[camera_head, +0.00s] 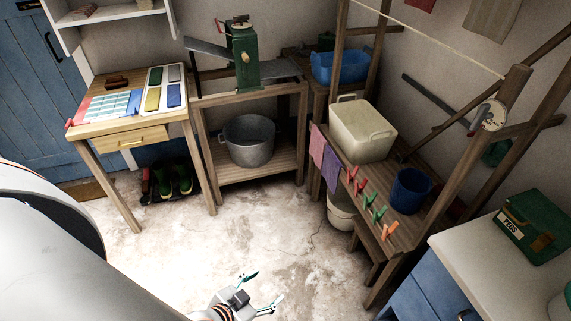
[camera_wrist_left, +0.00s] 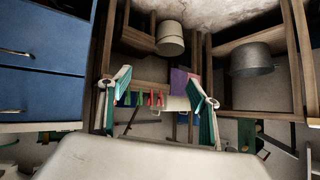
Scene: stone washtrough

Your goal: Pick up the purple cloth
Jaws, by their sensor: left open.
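The purple cloth (camera_head: 331,168) hangs over the left end of the wooden bench in the head view, beside a pink cloth (camera_head: 317,146). In the left wrist view, which looks upside down, the purple cloth (camera_wrist_left: 180,82) shows near the left gripper's right finger, partly hidden. My left gripper (camera_head: 259,292) is low in the head view, over the floor, left of and nearer than the cloth. Its fingers are open and empty, spread apart in the left wrist view (camera_wrist_left: 160,98). My right gripper is not seen.
Several coloured pegs (camera_head: 369,200) are clipped along the bench's front edge. A cream tub (camera_head: 362,129) and a blue bucket (camera_head: 411,190) stand on the bench. A white counter (camera_head: 500,268) is at the right. The floor (camera_head: 265,235) before the bench is clear.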

